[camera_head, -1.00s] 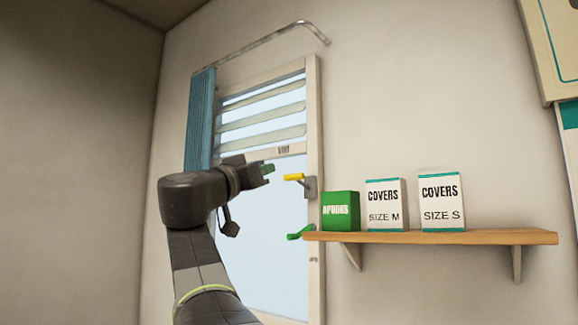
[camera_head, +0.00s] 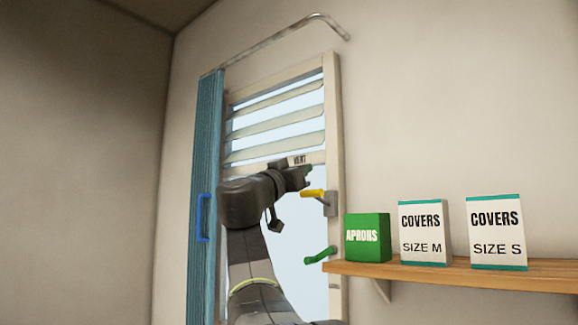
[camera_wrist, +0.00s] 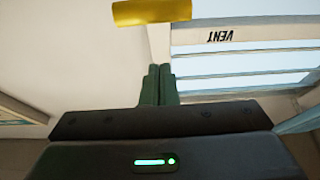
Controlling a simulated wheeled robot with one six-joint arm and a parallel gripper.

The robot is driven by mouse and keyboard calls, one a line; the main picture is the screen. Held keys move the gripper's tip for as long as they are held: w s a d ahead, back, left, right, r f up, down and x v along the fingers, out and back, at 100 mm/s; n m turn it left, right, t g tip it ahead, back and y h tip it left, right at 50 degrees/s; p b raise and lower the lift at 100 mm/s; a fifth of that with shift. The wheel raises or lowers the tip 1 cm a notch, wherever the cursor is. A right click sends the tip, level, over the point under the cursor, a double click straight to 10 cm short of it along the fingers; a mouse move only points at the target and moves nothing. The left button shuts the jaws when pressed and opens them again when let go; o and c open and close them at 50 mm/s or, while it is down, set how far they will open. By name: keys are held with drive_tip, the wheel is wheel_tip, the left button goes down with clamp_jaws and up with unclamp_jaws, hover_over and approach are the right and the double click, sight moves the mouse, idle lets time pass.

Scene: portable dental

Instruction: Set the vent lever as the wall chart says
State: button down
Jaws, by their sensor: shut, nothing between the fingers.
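The yellow-handled lever (camera_head: 313,194) sticks out to the left, roughly level, from a grey mount (camera_head: 331,204) on the window's right frame. It sits just below the VENT label (camera_head: 299,160) and louvre slats. My gripper (camera_head: 306,171) is shut and empty, a little above and left of the yellow handle in the head view, apart from it. In the wrist view my gripper's green fingers (camera_wrist: 158,84) are together, with the yellow handle (camera_wrist: 152,12) beyond their tips and the VENT label (camera_wrist: 220,37) upside down. No wall chart is readable.
A green handle (camera_head: 320,256) is lower on the window frame. A wooden shelf (camera_head: 450,276) at right holds a green APRONS box (camera_head: 367,238) and two COVERS boxes, size M (camera_head: 425,232) and size S (camera_head: 497,232). A blue curtain (camera_head: 207,150) with a blue handle (camera_head: 203,218) hangs left.

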sight(320, 199)
drive_tip(key=shift+w+d+f, duration=0.15)
drive_tip(key=shift+w+f, duration=0.05)
drive_tip(key=shift+f, duration=0.75)
drive_tip(key=shift+w+d+f, duration=0.15)
drive_tip(key=shift+f, duration=0.75)
drive_tip(key=shift+f+b, duration=0.15)
drive_tip(key=shift+b, duration=0.25)
drive_tip(key=shift+f+b, duration=0.25)
drive_tip(key=shift+b, duration=0.8)
